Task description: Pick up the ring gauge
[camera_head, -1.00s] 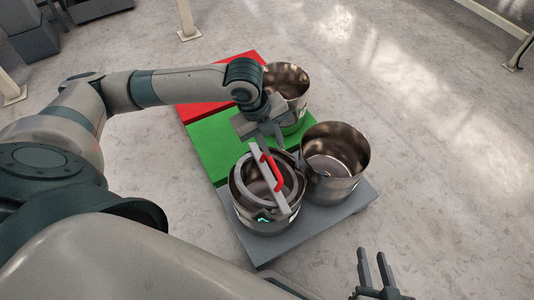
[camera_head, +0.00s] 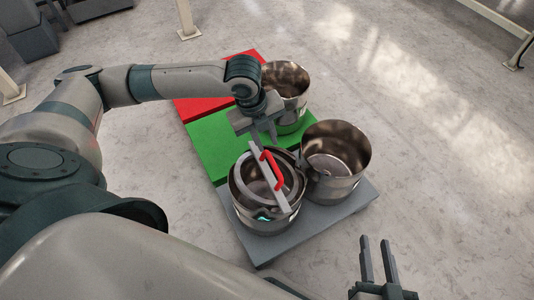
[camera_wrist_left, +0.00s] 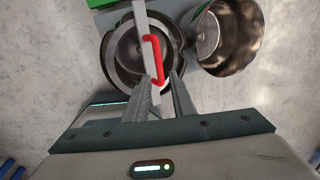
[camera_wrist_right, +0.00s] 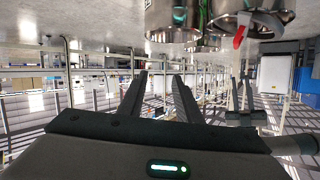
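The ring gauge, a grey ring with a straight bar and a red handle (camera_head: 272,172), rests tilted in the mouth of the front-left metal pot (camera_head: 262,219). It also shows in the left wrist view (camera_wrist_left: 154,55). My left gripper (camera_head: 264,138) is above the far end of the bar. In the left wrist view its fingers (camera_wrist_left: 160,77) are apart, with the near end of the red handle seen between them; contact cannot be told. My right gripper (camera_head: 377,242) is open and empty at the lower right, and its fingers (camera_wrist_right: 160,78) are apart.
Two more metal pots stand nearby, one to the right (camera_head: 350,180) and one at the back (camera_head: 297,93). Red (camera_head: 205,104), green (camera_head: 213,153) and grey (camera_head: 262,252) platform sections lie beneath. Open floor (camera_head: 440,150) lies to the right.

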